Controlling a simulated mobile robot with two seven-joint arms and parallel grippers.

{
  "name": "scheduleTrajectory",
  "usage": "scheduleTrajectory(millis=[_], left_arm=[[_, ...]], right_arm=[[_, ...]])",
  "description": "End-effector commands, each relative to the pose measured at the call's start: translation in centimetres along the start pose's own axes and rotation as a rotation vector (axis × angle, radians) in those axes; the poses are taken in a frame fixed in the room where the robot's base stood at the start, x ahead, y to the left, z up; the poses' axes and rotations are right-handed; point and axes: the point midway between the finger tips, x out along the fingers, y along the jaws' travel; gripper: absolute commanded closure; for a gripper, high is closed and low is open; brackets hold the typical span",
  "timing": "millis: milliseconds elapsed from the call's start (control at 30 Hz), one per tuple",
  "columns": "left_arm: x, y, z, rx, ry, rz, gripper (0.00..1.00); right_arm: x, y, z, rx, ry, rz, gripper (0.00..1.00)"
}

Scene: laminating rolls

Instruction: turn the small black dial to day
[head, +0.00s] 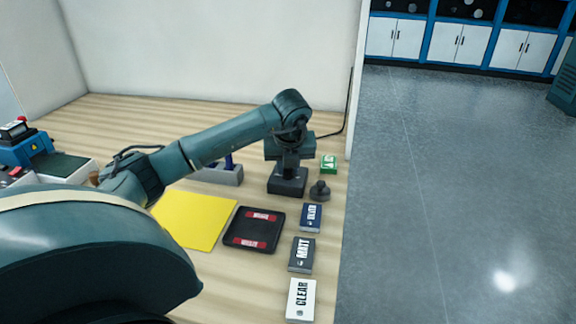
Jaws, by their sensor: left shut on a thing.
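My left gripper (288,163) reaches down from the wrist over a small dark box (288,187) at the back right of the wooden table. Its fingers are shut at the top of this box. The small black dial is hidden by the fingers there, and I cannot see its pointer or any day mark. A separate dark grey round-based piece with a knob top (319,191) stands just right of the box, apart from the gripper. My right gripper is not in view.
Dark blue (311,217), grey MATT (302,255) and white CLEAR (301,300) packs line the right edge. A green box (328,163) stands behind them. A black tray (239,228), yellow sheet (195,220), grey holder (225,176) and blue machine (35,143) lie left.

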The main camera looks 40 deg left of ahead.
Motion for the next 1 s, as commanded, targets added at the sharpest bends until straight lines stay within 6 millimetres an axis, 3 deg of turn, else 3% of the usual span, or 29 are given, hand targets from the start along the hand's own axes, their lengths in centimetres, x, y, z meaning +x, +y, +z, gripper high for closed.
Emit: scheduleTrajectory(millis=[200,233,467,767,1000], left_arm=[[-0.1,0.0,0.1,0.000,-0.002,-0.001,1.00],[-0.1,0.0,0.1,0.000,-0.002,-0.001,0.75],[0.0,0.0,0.0,0.001,-0.001,-0.001,0.56],[-0.3,0.0,0.0,0.001,-0.001,-0.002,0.56],[-4.0,-0.1,0.1,0.001,-0.004,-0.006,0.56]], right_arm=[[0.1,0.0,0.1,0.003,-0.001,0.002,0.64],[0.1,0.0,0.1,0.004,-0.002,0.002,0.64],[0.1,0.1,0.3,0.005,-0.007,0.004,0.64],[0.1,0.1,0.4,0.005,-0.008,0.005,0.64],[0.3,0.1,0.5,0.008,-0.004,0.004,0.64]])
